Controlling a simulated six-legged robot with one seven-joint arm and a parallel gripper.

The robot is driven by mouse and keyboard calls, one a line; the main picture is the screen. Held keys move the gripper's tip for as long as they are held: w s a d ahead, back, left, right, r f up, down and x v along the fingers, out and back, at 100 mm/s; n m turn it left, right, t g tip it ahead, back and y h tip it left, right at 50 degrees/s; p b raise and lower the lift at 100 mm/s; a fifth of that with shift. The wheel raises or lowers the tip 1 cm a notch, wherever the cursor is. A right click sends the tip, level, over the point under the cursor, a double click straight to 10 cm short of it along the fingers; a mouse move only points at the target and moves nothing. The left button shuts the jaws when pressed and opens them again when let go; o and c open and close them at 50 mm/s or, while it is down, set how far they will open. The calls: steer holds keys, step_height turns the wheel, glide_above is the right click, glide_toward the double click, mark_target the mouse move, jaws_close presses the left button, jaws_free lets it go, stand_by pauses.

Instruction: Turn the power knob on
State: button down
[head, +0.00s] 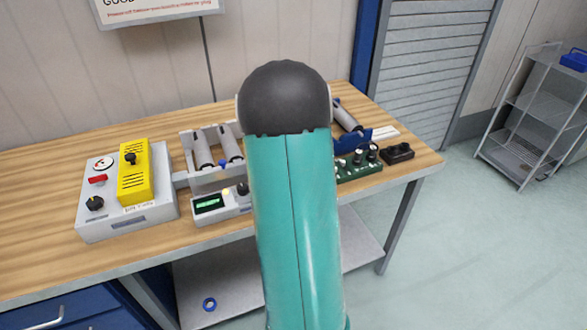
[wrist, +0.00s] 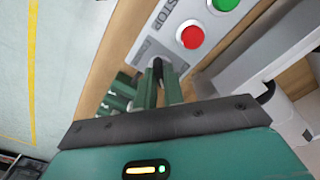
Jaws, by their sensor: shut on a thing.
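In the wrist view my gripper (wrist: 160,80) has its green fingers closed around a black knob (wrist: 157,65) on a light grey panel (wrist: 143,38). The fingers hide much of the knob, and its pointing direction cannot be read. On the same panel are a red button (wrist: 190,36), with the word STOP beside it, and a green button (wrist: 225,3) farther up. In the head view my own arm covers the gripper, and I cannot make out this panel there.
On the wooden bench (head: 40,165) stand a grey box (head: 152,216) with a dark knob and yellow cover, a small display unit (head: 208,204), a rack with grey cylinders (head: 203,148), and a green board (head: 362,172). A wire shelf cart (head: 530,120) stands right. Floor beside the bench is clear.

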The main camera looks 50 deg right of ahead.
steer(key=shift+m, duration=0.5)
steer(key=c, duration=1.5)
jaws_free()
step_height(320, 180, up, 14)
